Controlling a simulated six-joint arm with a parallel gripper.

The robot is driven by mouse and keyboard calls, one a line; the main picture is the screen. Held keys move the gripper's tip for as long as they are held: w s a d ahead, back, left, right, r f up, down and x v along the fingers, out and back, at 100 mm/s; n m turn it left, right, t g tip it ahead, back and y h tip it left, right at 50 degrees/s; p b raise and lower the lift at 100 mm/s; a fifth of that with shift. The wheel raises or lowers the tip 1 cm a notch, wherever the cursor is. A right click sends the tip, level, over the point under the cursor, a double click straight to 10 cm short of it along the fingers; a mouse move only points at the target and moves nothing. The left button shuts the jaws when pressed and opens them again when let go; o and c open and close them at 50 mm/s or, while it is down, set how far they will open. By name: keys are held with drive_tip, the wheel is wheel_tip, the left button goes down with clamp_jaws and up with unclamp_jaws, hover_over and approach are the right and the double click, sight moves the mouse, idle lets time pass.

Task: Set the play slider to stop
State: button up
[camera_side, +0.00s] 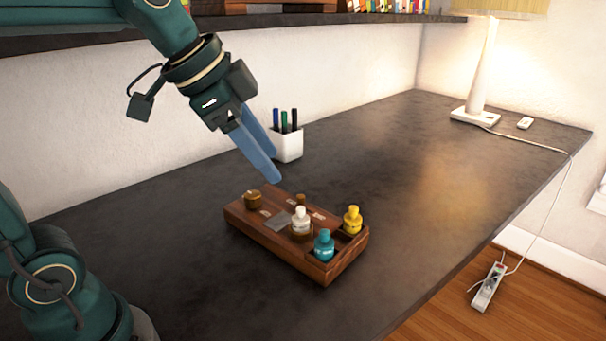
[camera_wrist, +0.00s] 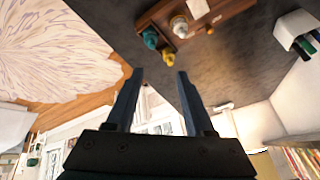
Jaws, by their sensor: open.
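A wooden box (camera_side: 268,243) lies on the dark desk, with bottles and small fittings on its top. I cannot make out which fitting is the play slider, nor its setting. A grey plate (camera_side: 279,221) and small pale labels are on the top. A white bottle (camera_side: 301,222), a teal bottle (camera_side: 324,245) and a yellow bottle (camera_side: 352,220) stand at its right part. My gripper (camera_side: 272,168) is open and empty, above and behind the box. In the wrist view the open fingers (camera_wrist: 160,74) show, with the box (camera_wrist: 225,9) beyond them at the top.
A white pen cup (camera_side: 287,144) stands behind the box near the wall. A lamp (camera_side: 482,75) with a cord is at the far right corner. A shelf (camera_side: 270,21) with books runs above. The desk (camera_side: 430,190) is clear to the right of the box.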

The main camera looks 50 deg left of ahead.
drive_tip(key=w+a+f+m, duration=0.2)
drive_tip(key=w+a, duration=0.1)
drive_tip(key=w, duration=0.5)
drive_tip(key=g+h, duration=0.1)
drive_tip(key=g, duration=0.1)
hover_over(299, 196)
drive_tip(key=s, duration=0.2)
wheel_tip(299, 196, down, 7)
drive_tip(key=shift+n+h, duration=0.3)
drive_tip(key=shift+n, duration=0.4)
drive_tip(key=f, duration=0.2)
drive_tip(key=a+f, duration=0.1)
drive_tip(key=f, duration=0.1)
drive_tip(key=shift+w+a, duration=0.15)
drive_tip(key=shift+a, duration=0.05)
drive_tip(key=shift+f, duration=0.4)
drive_tip(key=shift+x, duration=2.2)
clamp_jaws()
